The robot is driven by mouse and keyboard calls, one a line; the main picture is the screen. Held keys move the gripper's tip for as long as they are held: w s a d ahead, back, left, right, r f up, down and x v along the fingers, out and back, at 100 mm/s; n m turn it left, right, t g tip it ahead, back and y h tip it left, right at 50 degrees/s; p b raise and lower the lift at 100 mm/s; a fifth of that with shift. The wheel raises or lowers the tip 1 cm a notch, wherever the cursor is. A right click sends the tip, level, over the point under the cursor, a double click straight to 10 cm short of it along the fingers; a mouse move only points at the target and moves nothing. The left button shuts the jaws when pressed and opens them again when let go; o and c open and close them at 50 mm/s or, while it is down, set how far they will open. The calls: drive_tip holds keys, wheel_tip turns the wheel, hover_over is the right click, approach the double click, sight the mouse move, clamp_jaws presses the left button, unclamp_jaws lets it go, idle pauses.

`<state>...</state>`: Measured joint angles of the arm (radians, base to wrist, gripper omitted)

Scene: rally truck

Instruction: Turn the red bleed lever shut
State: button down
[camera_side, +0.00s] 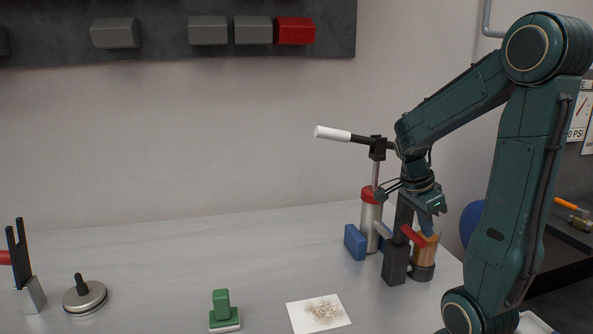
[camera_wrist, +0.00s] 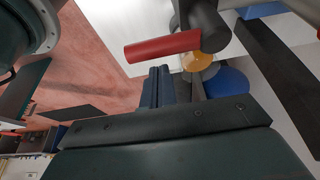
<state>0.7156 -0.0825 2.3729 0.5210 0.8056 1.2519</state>
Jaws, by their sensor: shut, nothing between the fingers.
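The red bleed lever (camera_side: 413,236) sits on top of a dark block (camera_side: 395,263) at the right of the bench, its red grip slanting down to the right in the side view. In the wrist view the red lever (camera_wrist: 165,47) lies across the upper middle, attached to a dark round hub (camera_wrist: 208,32). My gripper (camera_side: 432,222) is just right of and slightly above the lever in the side view, pointing down. In the wrist view my shut fingers (camera_wrist: 158,82) are below the lever's grip and hold nothing. I cannot tell whether they touch it.
A hand pump with a red cap (camera_side: 371,194) and white handle (camera_side: 332,134) stands close behind the lever. An orange-brown cylinder (camera_side: 427,250) is beside it. A green-handled block (camera_side: 222,310), a sheet with crumbs (camera_side: 319,313) and a round lid (camera_side: 85,297) lie to the left.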

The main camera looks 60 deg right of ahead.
sight(414, 237)
drive_tip(key=shift+w+a+f, duration=0.1)
drive_tip(key=shift+w+a, duration=0.1)
drive_tip(key=shift+w+a+m, duration=0.25)
drive_tip(key=shift+a+m, duration=0.15)
drive_tip(key=shift+m, duration=0.4)
idle(0.6)
drive_tip(key=shift+w+a+m+g+y, duration=0.2)
drive_tip(key=shift+m+g+y, duration=0.1)
drive_tip(key=shift+m, duration=0.1)
drive_tip(key=m, duration=0.1)
drive_tip(key=w+a+m+y, duration=0.1)
drive_tip(key=m, duration=0.1)
drive_tip(key=shift+w, duration=0.2)
drive_tip(key=w+m+y, duration=0.1)
drive_tip(key=w+m, duration=0.4)
drive_tip(key=w, duration=0.1)
drive_tip(key=shift+w+g+y, duration=0.2)
drive_tip(key=shift+g+y, duration=0.1)
drive_tip(key=shift+y, duration=0.1)
drive_tip(key=shift+w, duration=0.15)
idle(0.3)
